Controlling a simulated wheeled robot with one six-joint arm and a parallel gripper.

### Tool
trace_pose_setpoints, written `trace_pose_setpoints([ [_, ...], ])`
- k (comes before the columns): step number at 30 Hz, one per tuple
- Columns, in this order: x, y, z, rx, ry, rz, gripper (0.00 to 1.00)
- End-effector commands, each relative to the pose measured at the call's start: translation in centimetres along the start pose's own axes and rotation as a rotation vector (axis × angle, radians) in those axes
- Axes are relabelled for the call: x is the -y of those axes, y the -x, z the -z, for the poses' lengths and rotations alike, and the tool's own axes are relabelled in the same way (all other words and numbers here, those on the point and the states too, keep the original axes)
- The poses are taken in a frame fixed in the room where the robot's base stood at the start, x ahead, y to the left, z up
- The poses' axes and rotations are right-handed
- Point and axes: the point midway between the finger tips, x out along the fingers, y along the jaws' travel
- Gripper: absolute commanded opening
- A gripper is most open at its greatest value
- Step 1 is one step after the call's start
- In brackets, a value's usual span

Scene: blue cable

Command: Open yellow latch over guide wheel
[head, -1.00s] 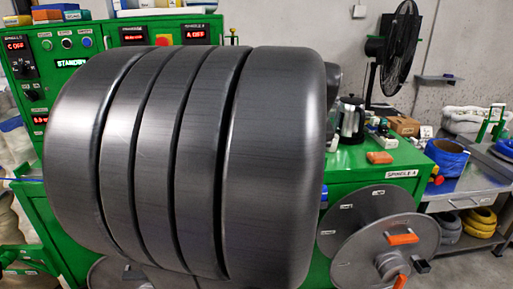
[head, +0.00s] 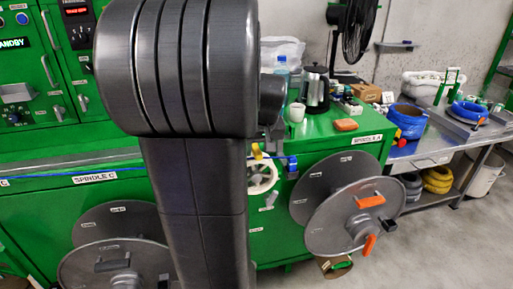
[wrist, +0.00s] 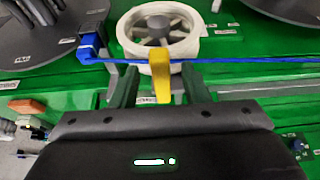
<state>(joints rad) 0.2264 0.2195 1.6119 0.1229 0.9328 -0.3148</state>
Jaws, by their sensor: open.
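The yellow latch (wrist: 160,80) lies across the front rim of the white guide wheel (wrist: 158,22) in the wrist view. The blue cable (wrist: 235,60) runs along the wheel's front side and passes the latch. My gripper (wrist: 159,70) is open, with one finger on each side of the latch; I cannot tell whether either touches it. In the head view the latch (head: 257,152) and wheel (head: 265,179) show just right of my arm, which hides part of them. The gripper's fingers are not clear there.
A blue block (wrist: 92,45) sits left of the wheel, on the cable. Grey spools flank the wheel, including one with orange handles (head: 350,218) at right. A kettle (head: 315,88), a mug (head: 297,112) and an orange block (head: 345,125) stand on the green bench.

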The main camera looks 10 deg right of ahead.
Motion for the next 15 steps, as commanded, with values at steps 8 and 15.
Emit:
trace_pose_setpoints([
  [8, 0.03, -0.99, -0.03, 0.000, 0.000, 0.000, 0.42],
  [15, 0.03, -0.96, -0.03, 0.000, 0.000, 0.000, 0.24],
])
